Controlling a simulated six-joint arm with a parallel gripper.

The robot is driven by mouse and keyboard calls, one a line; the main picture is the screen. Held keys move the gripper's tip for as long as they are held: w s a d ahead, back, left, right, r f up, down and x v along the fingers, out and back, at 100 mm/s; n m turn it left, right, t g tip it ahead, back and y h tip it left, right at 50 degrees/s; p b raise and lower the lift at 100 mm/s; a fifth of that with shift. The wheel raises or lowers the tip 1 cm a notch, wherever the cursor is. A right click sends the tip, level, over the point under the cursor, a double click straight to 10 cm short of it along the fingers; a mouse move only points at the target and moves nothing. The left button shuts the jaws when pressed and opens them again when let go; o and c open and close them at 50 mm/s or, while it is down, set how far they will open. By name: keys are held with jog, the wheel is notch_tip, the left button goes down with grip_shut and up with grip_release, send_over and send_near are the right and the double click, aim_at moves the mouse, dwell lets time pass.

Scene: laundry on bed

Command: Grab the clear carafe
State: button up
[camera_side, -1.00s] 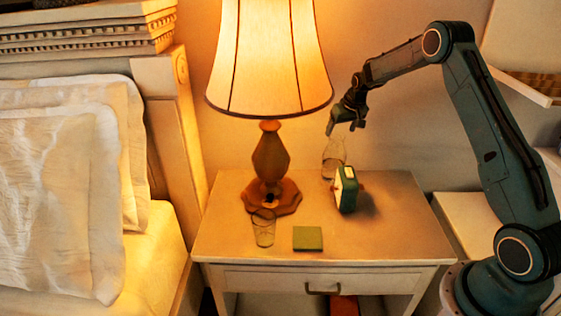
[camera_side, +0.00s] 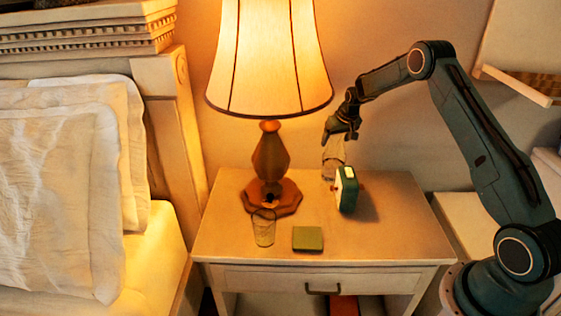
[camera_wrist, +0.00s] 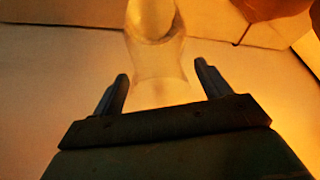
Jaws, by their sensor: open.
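The clear carafe (camera_side: 331,163) stands upright on the nightstand, behind and left of a small green clock. My gripper (camera_side: 340,134) is at the height of the carafe's upper part in the side view, and covers its top there. In the wrist view the carafe (camera_wrist: 155,45) lies ahead of the fingers, and its near end reaches toward the gap between them. My gripper (camera_wrist: 162,88) is open, one finger to each side of that gap. I see no finger contact with the glass.
The green clock (camera_side: 347,190) stands close in front of the carafe. A lamp (camera_side: 271,155) with a wide shade is to the left. A drinking glass (camera_side: 263,228) and a green coaster (camera_side: 308,239) sit near the front of the nightstand (camera_side: 390,225). Its right front is clear.

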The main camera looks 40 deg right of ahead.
dwell(0.4)
grip_shut()
jog(key=shift+w+r, duration=0.1)
jog(key=shift+r, duration=0.05)
